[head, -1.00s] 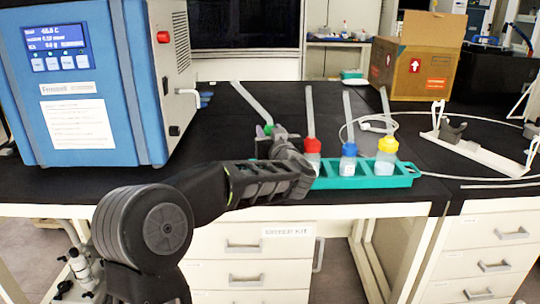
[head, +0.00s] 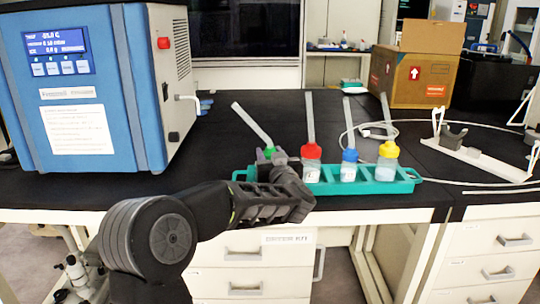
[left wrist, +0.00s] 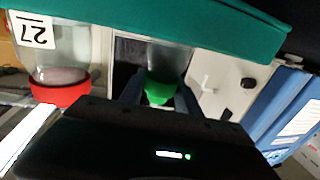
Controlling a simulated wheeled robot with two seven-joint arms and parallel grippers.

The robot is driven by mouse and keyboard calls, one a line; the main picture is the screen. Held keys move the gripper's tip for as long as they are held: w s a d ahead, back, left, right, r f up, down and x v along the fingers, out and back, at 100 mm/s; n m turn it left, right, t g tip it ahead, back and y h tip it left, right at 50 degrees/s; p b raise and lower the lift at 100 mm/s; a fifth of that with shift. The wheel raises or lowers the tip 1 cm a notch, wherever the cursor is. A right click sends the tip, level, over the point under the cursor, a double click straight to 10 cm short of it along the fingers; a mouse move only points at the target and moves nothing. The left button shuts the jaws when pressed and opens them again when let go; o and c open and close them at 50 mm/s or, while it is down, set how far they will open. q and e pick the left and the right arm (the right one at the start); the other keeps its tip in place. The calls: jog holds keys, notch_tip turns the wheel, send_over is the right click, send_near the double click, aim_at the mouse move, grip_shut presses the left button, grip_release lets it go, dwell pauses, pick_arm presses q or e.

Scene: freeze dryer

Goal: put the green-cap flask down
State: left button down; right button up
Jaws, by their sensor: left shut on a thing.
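The green-cap flask shows its green cap (head: 277,154) and the tube rising from it, tilted up to the left; its body is mostly hidden behind my gripper in the head view. My left gripper (head: 272,160) is shut on it at the left end of the teal rack (head: 418,180). In the left wrist view the green cap (left wrist: 160,88) sits between the two fingers, with the clear flask body beside the teal rack (left wrist: 180,22). Whether the flask's base touches the rack is hidden. My right gripper is not in view.
A red-cap flask (head: 311,165), a blue-cap flask (head: 348,168) and a yellow-cap flask (head: 387,163) stand in the rack close to the right. The blue freeze dryer (head: 90,100) is at left. A cardboard box (head: 412,75) stands behind.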

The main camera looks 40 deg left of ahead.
pick_arm(q)
jog(key=c, duration=0.9)
grip_release()
jog(key=shift+f, duration=0.1)
jog(key=shift+o, duration=0.2)
jog(key=shift+r, duration=0.25)
jog(key=p+v, duration=0.1)
jog(key=v, duration=1.1)
jog(key=shift+f, duration=0.1)
